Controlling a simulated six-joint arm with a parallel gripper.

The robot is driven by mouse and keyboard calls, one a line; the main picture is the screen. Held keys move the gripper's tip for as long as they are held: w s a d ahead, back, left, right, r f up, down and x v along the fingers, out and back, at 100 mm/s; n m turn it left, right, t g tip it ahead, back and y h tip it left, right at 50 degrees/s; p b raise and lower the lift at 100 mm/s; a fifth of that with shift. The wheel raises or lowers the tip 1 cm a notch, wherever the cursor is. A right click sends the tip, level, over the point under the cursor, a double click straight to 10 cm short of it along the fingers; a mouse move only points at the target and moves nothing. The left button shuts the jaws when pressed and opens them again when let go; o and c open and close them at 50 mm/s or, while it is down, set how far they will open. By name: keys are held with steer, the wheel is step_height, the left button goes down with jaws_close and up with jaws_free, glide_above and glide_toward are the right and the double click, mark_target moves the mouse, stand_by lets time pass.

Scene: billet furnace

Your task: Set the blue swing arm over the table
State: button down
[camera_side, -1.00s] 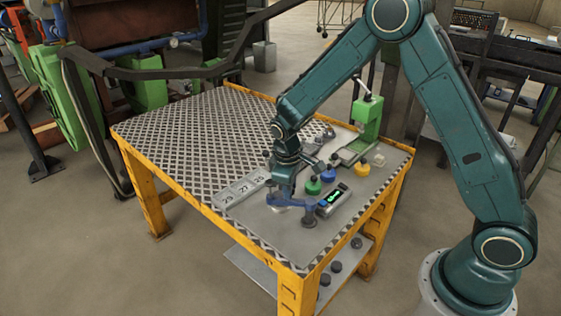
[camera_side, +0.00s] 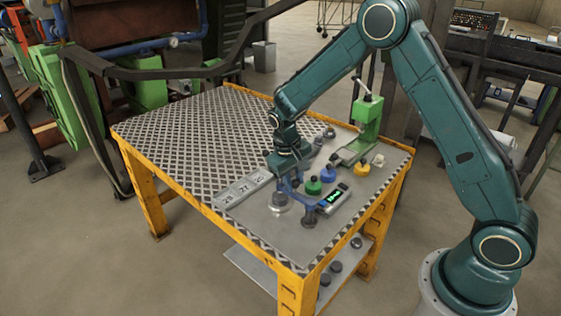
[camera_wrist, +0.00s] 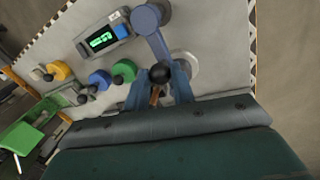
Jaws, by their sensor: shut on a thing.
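The blue swing arm (camera_side: 296,189) reaches from its upright post (camera_side: 308,217) back and to the left, towards my gripper (camera_side: 284,182). In the wrist view the swing arm (camera_wrist: 153,36) runs from its round pivot to a black knob (camera_wrist: 161,71) at its free end. My gripper (camera_wrist: 160,86) is shut on this knob. A small round silver table (camera_side: 279,204) stands left of the post; in the wrist view this round table (camera_wrist: 188,66) lies beside the knob end, partly hidden by my finger. The swing arm's end appears at its edge; how far it overlaps is unclear.
A grey device with a green display (camera_side: 335,199) stands right of the post. Green (camera_side: 313,187), blue (camera_side: 328,175) and yellow (camera_side: 362,170) round pieces and a green press (camera_side: 366,125) stand behind. A numbered plate (camera_side: 243,188) lies left. The bench's chequered left side (camera_side: 190,130) is clear.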

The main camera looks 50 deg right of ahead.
steer(key=shift+d, duration=0.1)
steer(key=c, duration=1.2)
jaws_free()
steer(key=shift+r, duration=0.15)
steer(key=shift+w+a+r, duration=0.1)
steer(key=shift+a+r, duration=0.35)
steer(key=shift+r, duration=1.75)
steer(key=shift+w+a+r, duration=0.1)
steer(key=shift+a+r, duration=0.35)
steer(key=shift+r, duration=1.8)
steer(key=shift+w+a+r, duration=0.1)
steer(key=shift+a+r, duration=0.35)
steer(key=shift+r, duration=1.75)
steer(key=shift+s+r, duration=0.1)
